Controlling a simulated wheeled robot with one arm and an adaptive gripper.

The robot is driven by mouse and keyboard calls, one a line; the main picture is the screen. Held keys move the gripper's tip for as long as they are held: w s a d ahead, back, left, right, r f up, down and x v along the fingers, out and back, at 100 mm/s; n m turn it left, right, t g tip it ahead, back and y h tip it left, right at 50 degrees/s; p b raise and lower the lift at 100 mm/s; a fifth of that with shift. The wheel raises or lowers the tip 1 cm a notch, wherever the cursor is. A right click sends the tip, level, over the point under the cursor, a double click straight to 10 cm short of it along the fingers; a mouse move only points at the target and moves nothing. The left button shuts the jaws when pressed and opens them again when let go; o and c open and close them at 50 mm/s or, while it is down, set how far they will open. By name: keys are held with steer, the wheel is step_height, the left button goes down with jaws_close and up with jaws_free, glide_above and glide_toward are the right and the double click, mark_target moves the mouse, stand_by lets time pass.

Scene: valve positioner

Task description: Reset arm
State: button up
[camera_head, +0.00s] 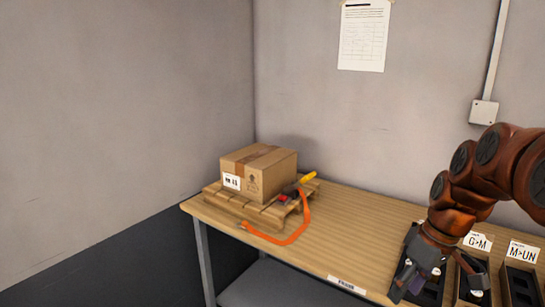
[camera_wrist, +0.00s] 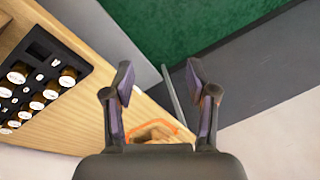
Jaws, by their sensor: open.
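My gripper (camera_head: 413,277) hangs at the end of my orange-brown arm over the front right of the wooden table (camera_head: 340,230), beside the black trays. In the wrist view my gripper (camera_wrist: 160,80) shows two purple-grey fingers spread apart with nothing between their tips. The tips stand in front of the table edge and the floor. My arm is bent and reaches in from the right edge of the head view.
A cardboard box (camera_head: 265,172) sits on a small wooden pallet (camera_head: 240,208) with an orange strap (camera_head: 283,241). Black trays (camera_head: 470,285) with labels stand at right; one tray (camera_wrist: 40,75) holds several round-topped parts. The table's middle is clear.

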steer(key=s+a+f+m+h, duration=0.1)
steer(key=s+a+f, duration=0.1)
steer(key=s, duration=0.5)
steer(key=s+a+f+m+g+h+p, duration=0.1)
steer(key=s+a+f+m, duration=0.1)
steer(key=s+a, duration=0.3)
steer(key=s+a+f+m+g, duration=0.1)
steer(key=s+a+f+m, duration=0.1)
steer(key=s, duration=0.8)
steer(key=shift+a+f+h, duration=0.15)
steer(key=shift+a+h, duration=0.25)
steer(key=shift+a, duration=0.25)
steer(key=shift+c, duration=0.2)
